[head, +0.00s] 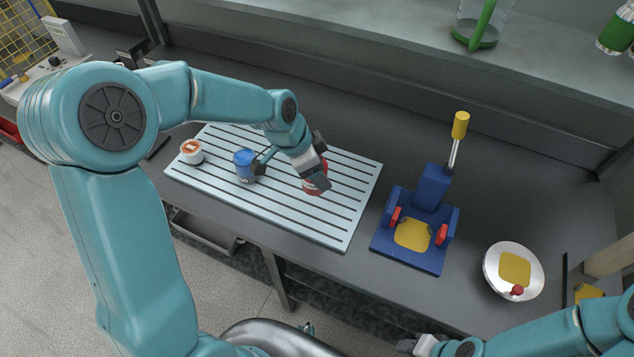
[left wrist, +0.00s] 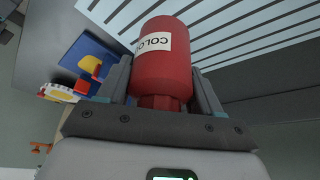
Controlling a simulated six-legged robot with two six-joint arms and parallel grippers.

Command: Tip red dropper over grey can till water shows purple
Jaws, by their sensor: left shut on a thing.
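The red dropper (left wrist: 165,62) is a red bottle with a white label, its lettering upside down in the left wrist view. Its narrower red end points toward my palm. My left gripper (head: 319,163) is shut on it, above the right part of the slatted light-blue board (head: 345,232). In the head view only part of the red dropper (head: 313,186) shows behind the fingers.
To the right are a blue press (head: 430,196) with a yellow knob and a white bowl (head: 490,268). A glass jug (head: 483,25) stands on the back shelf.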

